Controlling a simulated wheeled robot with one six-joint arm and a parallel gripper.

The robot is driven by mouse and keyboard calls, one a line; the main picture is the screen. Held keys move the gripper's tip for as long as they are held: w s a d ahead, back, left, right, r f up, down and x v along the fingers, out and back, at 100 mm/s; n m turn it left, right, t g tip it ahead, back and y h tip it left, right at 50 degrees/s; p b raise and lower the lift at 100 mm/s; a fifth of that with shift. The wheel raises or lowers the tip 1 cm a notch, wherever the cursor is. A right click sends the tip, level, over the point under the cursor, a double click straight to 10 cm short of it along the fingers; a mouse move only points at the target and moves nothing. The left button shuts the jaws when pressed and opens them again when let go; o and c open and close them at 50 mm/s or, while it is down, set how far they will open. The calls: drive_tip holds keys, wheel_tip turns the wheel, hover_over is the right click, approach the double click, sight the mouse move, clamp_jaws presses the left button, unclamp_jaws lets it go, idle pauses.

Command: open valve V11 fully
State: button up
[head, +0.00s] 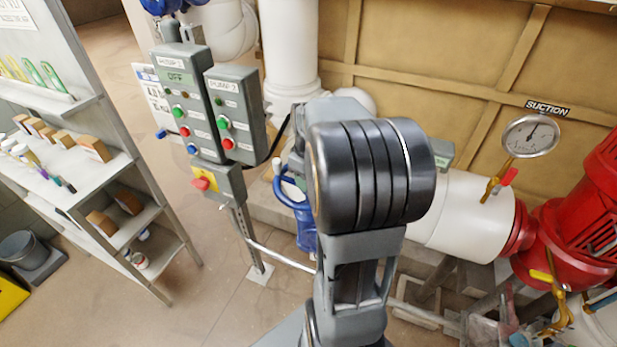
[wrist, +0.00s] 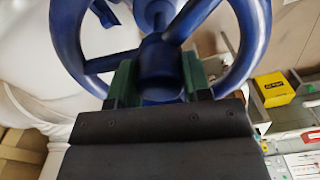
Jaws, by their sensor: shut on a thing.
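A blue spoked handwheel (wrist: 238,45) fills the top of the wrist view, with its hub (wrist: 160,72) in the middle. My gripper (wrist: 160,80) has its green-lined fingers on both sides of the hub and is shut on the wheel there. In the head view part of a blue handwheel (head: 294,190) shows left of my arm, on a blue valve body (head: 306,230). My arm hides the rest of it and my gripper in that view. No V11 label is readable in either view.
Pump control boxes (head: 185,110) stand left of the valve on a post. A shelf rack (head: 110,150) is at the far left. A white pipe (head: 465,215) leads to a red pump (head: 590,230) at right, below a suction gauge (head: 531,136). Open floor lies at lower left.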

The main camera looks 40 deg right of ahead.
drive_tip(key=n, duration=0.5)
drive_tip(key=shift+a+f+n, duration=0.1)
drive_tip(key=shift+f+n, duration=0.1)
drive_tip(key=shift+n, duration=0.2)
drive_tip(key=n, duration=0.9)
drive_tip(key=shift+p, duration=0.35)
drive_tip(key=n, duration=0.4)
drive_tip(key=o, duration=0.8)
drive_tip(key=shift+o, duration=1.1)
drive_tip(key=shift+s, duration=0.25)
drive_tip(key=shift+w, duration=0.1)
drive_tip(key=shift+r, duration=0.1)
